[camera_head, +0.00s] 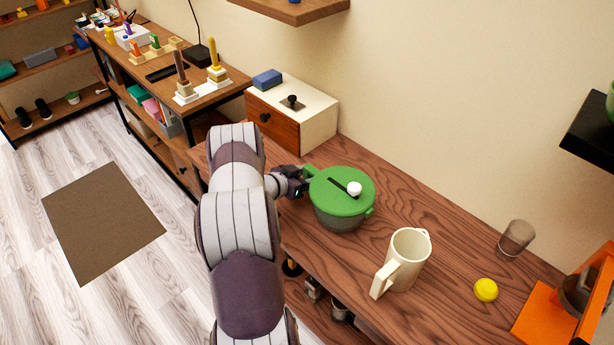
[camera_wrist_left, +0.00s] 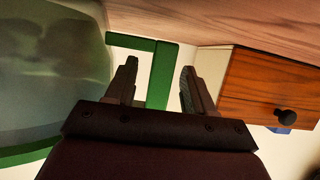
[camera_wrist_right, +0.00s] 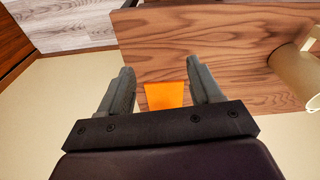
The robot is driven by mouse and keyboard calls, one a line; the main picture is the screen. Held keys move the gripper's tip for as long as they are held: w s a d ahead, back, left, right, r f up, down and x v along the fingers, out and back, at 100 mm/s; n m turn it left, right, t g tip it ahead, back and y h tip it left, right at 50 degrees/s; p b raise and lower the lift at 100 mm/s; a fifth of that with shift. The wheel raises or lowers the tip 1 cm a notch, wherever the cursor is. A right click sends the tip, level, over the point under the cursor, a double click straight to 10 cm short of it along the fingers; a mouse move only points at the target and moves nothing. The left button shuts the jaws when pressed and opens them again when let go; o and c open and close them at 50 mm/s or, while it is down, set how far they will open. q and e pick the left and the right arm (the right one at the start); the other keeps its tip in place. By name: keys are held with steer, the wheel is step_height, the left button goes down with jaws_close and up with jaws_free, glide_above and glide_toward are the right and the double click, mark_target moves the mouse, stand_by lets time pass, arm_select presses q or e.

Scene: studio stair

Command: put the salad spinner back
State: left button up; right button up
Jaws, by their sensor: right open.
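The salad spinner, with a green lid (camera_head: 336,184), a white knob and a see-through dark bowl (camera_head: 339,217), stands upright on the wooden worktop. In the left wrist view its bowl (camera_wrist_left: 45,70) fills the left side, and its green handle (camera_wrist_left: 158,75) shows between my fingers. My left gripper (camera_head: 303,181) is at the spinner's left side. In its wrist view the left gripper (camera_wrist_left: 159,67) is open, with a finger on each side of the handle and gaps visible. My right gripper (camera_wrist_right: 160,66) is open and empty; it is outside the head view.
A cream cabinet with a wooden drawer (camera_head: 270,124) stands behind the spinner, a blue block (camera_head: 267,79) on top. A cream pitcher (camera_head: 408,260), a yellow ball (camera_head: 486,290), a glass (camera_head: 516,238) and an orange-based device (camera_head: 541,315) stand to the right. Bare worktop lies behind the pitcher.

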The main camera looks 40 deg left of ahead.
arm_select(q)
steer(key=shift+s+r, duration=0.2)
steer(key=shift+r, duration=0.1)
steer(key=v, duration=1.1)
steer(key=shift+s, duration=0.25)
